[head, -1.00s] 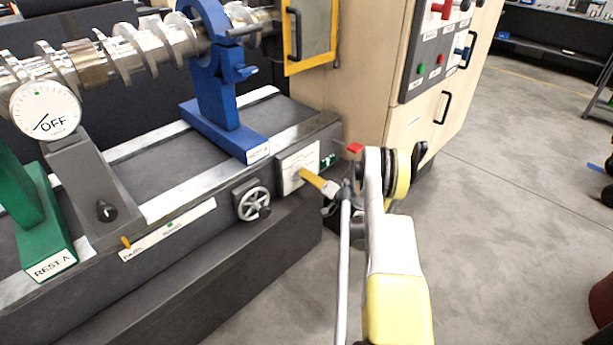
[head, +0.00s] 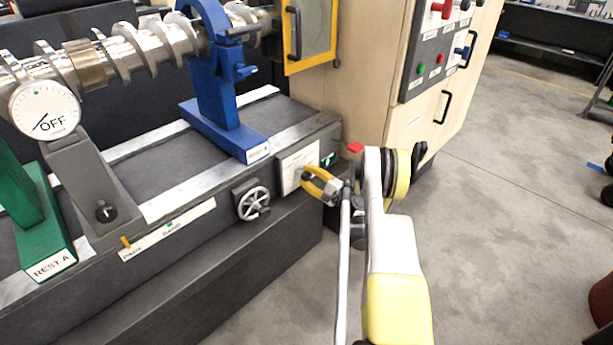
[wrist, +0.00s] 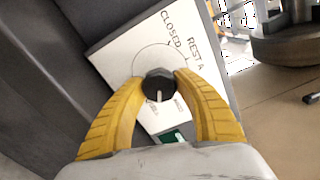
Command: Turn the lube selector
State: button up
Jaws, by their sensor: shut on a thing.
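The lube selector is a dark faceted knob (wrist: 159,86) on a white plate (wrist: 120,55) in the wrist view. Its white pointer mark faces down in that picture, between two lower labels too small to read surely. The labels "CLOSED" and "REST A" stand above and right of it. My gripper (wrist: 158,79) has its two yellow fingers closed on the knob from both sides. In the head view the plate (head: 290,174) sits on the front of the grey bed, and my gripper (head: 306,178) reaches it; the knob is hidden there.
A blue rest (head: 225,130) and a dial reading "OFF" (head: 44,108) stand on the bed. A wooden cabinet (head: 365,75) rises behind my arm.

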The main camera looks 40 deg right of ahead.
jog(key=shift+r+m, duration=0.1)
jog(key=shift+m, duration=1.5)
jog(key=shift+c, duration=0.3)
jog(key=o, duration=1.2)
notch_tip(320, 180, up, 10)
jog(key=shift+r, duration=0.1)
